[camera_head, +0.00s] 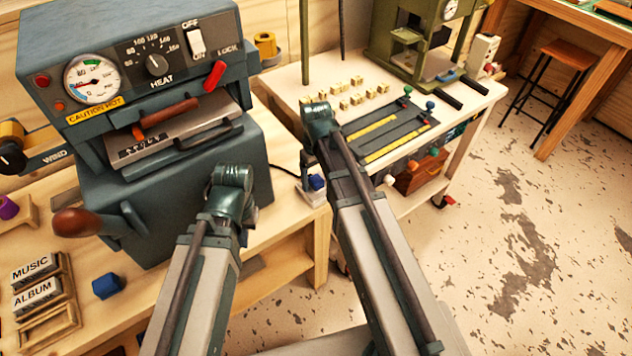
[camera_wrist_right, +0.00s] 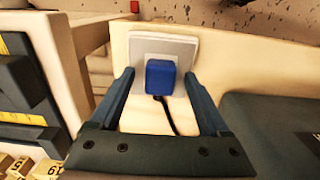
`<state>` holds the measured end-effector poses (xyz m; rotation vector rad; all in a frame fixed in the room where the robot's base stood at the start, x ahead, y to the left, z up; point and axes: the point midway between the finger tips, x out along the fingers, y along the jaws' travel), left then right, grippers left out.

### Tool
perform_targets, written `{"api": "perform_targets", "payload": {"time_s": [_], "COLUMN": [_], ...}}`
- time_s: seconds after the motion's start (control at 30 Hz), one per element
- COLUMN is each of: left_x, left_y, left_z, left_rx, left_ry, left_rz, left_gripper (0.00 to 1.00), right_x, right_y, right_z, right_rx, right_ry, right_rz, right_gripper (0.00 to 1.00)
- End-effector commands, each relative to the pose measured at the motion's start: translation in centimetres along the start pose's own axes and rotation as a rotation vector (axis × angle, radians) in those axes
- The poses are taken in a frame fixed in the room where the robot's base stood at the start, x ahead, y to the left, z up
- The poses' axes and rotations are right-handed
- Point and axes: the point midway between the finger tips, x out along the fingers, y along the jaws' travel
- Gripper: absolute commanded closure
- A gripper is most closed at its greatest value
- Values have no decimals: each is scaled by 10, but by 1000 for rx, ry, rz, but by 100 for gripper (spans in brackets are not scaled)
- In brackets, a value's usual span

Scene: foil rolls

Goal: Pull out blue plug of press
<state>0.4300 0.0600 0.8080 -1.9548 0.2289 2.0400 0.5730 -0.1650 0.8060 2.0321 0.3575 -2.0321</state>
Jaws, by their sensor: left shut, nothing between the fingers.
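The blue plug (camera_head: 317,182) sits in a white socket plate (camera_head: 311,195) at the bench end, right of the large dark press (camera_head: 190,200). A dark cord leads from the plug toward the press. In the right wrist view the blue plug (camera_wrist_right: 160,74) is against the white plate (camera_wrist_right: 180,46), its cord hanging below. My right gripper (camera_wrist_right: 158,85) is open, with one finger on each side of the plug and a visible gap on both sides. My left gripper (camera_head: 243,222) is in front of the press, shut and empty; its fingertips are mostly hidden by its wrist.
A cart (camera_head: 300,88) with small lettered blocks and a green hand press (camera_head: 405,40) stands at the right. The near bench holds a blue block (camera_head: 107,286) and a wooden rack (camera_head: 45,308) with lettered pieces. The press has a brown-knobbed lever (camera_head: 80,222).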

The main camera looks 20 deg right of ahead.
Motion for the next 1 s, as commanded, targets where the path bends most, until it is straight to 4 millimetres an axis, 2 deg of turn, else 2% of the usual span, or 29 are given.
{"api": "perform_targets", "payload": {"time_s": [0.03, 0.07, 0.47, 1.0], "left_x": [0, 0, 0, -5], "left_y": [0, 0, 0, 0], "left_z": [0, 0, 0, 0], "left_rx": [0, 0, 0, 0], "left_ry": [0, 0, 0, 0], "left_rz": [0, 0, 0, 0], "left_gripper": [100, 100, 100, 100], "right_x": [0, 0, 0, -5], "right_y": [0, 0, 0, 0], "right_z": [0, 0, 0, 0], "right_rx": [0, 0, 0, 0], "right_ry": [0, 0, 0, 0], "right_rz": [0, 0, 0, 0], "right_gripper": [22, 27, 99, 100]}}
